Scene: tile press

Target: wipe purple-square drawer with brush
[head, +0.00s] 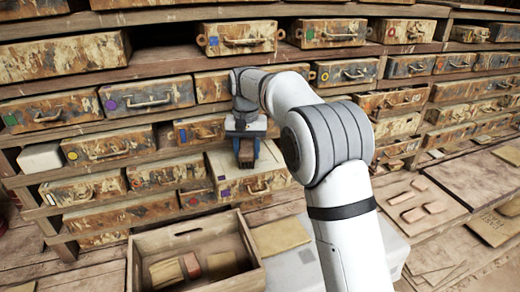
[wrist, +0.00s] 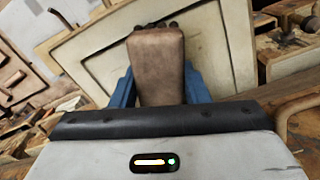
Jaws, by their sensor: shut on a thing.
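My gripper (head: 244,140) is shut on the brush, its blue fingers on either side. In the wrist view, the brush (wrist: 158,60) is a brown block with dark bristles at its far end. The brush points down over a pulled-out drawer (head: 270,160) with a pale top and worn front. That drawer's front carries small purple marks near its left end; their shape is too small to be sure of. In the wrist view a pale framed panel (wrist: 215,50) lies behind the brush. I cannot tell whether the bristles touch it.
Worn drawers fill the shelves, including a grey one with a purple round mark (head: 147,97). An open wooden crate (head: 140,262) with several blocks stands in front at the lower left. Loose bricks (head: 414,215) lie on a board at the right.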

